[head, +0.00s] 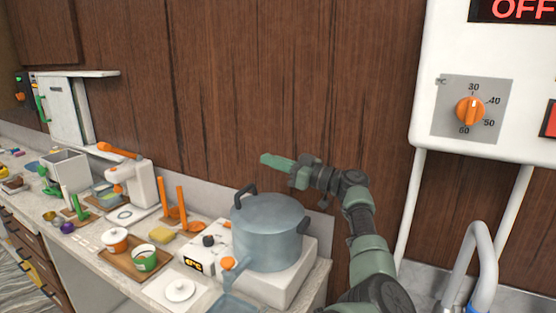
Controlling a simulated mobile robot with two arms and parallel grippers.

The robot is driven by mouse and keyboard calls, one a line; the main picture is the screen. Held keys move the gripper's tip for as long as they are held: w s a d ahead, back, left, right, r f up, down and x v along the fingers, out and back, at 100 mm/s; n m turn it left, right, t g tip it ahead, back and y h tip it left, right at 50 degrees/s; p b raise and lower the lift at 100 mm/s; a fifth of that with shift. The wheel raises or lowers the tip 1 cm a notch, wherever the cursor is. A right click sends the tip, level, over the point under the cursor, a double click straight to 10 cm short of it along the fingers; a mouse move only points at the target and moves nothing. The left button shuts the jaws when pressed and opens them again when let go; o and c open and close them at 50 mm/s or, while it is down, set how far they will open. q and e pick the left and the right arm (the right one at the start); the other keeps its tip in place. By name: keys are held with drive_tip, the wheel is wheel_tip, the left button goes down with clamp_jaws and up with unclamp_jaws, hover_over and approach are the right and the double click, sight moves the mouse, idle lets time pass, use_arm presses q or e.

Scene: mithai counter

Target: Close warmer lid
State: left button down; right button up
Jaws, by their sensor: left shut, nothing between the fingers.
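My left gripper (272,160) is in the air in front of the wood wall, above and behind a large blue-grey pot (268,240). Its green fingers are together, point left and hold nothing. The pot has black handles and stands on a white appliance (293,286) with a black knob and a small display. The gripper appears apart from the pot. No part is clearly recognisable as a warmer lid. A white round lid (180,290) with a knob lies on the counter. My right gripper is not in view.
A tray (121,267) with two small pots stands left of the appliance. Orange-handled utensils (183,207) stand behind it. A white mixer-like machine (140,180) and a white box (66,170) are farther left. A tap (478,265) and a wall heater (440,110) are at right.

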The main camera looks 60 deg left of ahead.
sight(250, 203)
use_arm(q)
drive_tip(key=shift+t+h, duration=0.4)
drive_tip(key=shift+h, duration=0.4)
drive_tip(key=s+a+f, duration=0.1)
drive_tip(key=a+f, duration=0.1)
drive_tip(key=a+f+p, duration=0.1)
drive_tip(key=f, duration=0.1)
drive_tip(key=s+a+f, duration=0.1)
drive_tip(key=a, duration=0.1)
drive_tip(key=shift+s+a+f, duration=0.3)
drive_tip(key=shift+a+f, duration=0.05)
drive_tip(key=shift+f, duration=0.05)
drive_tip(key=shift+s+a+f+t+h+p, duration=0.2)
drive_tip(key=shift+f+h+p, duration=0.1)
drive_tip(key=shift+f, duration=0.15)
drive_tip(key=shift+s+a+f+t+h+p, duration=0.1)
drive_tip(key=shift+s+f+h+p, duration=0.15)
drive_tip(key=shift+f, duration=0.2)
drive_tip(key=shift+a+f+h, duration=0.25)
drive_tip(key=shift+f, duration=0.35)
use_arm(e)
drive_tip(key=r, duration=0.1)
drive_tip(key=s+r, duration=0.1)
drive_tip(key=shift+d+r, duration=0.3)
use_arm(q)
drive_tip(key=shift+r, duration=0.1)
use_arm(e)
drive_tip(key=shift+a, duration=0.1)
